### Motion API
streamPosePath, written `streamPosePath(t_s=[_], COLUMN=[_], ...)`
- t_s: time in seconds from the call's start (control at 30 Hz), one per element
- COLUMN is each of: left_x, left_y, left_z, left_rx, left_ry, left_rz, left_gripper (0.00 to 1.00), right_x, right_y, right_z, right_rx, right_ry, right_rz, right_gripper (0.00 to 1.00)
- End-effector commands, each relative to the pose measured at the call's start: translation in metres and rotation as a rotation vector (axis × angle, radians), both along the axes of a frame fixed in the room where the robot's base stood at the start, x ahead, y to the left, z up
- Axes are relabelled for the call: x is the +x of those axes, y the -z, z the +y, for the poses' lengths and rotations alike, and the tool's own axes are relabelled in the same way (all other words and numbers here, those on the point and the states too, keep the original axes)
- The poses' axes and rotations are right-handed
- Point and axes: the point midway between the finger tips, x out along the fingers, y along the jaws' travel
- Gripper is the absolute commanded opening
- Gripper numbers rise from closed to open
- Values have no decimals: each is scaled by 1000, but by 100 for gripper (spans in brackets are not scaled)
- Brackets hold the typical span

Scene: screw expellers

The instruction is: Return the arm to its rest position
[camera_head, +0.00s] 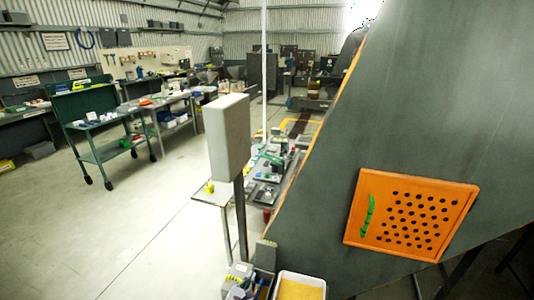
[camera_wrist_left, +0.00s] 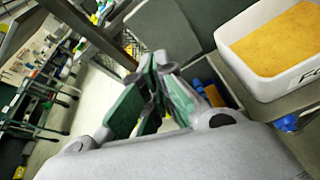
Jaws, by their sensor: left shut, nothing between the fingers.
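My left gripper (camera_wrist_left: 157,68) fills the middle of the left wrist view, with grey links and green pads. Its fingertips are together and nothing is held between them. In the head view, what looks like part of this gripper (camera_head: 240,276) is small at the bottom edge, left of a white tray (camera_head: 300,276) with yellow contents. The white tray also shows in the left wrist view (camera_wrist_left: 268,82), at the upper right, apart from the fingers. My right gripper is in neither view.
A large dark machine (camera_head: 450,110) with an orange perforated panel (camera_head: 372,232) fills the right of the head view. A grey box on a post (camera_head: 227,140) stands left of it. A green trolley (camera_head: 105,152) stands farther left. The floor between is clear.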

Motion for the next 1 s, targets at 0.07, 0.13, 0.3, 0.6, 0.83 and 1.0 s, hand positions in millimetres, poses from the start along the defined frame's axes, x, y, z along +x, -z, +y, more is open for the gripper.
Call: streamPosePath(t_s=[0.07, 0.13, 0.3, 0.6, 0.83, 1.0], left_x=[-5, -9, -22, -55, -93, -128], left_y=[16, 28, 59, 118, 169, 208], left_z=[8, 14, 29, 53, 71, 86], left_rx=[96, 182, 383, 726, 983, 1162], left_ry=[28, 58, 136, 307, 480, 633], left_rz=[-16, -31, -57, -75, -70, -61], left_gripper=[0, 0, 0, 0, 0, 0], right_x=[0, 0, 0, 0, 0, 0], right_y=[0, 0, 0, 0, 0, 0], right_z=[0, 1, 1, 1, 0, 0], right_rx=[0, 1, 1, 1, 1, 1], right_ry=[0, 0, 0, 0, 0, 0], right_rz=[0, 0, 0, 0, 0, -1], right_gripper=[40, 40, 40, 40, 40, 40])
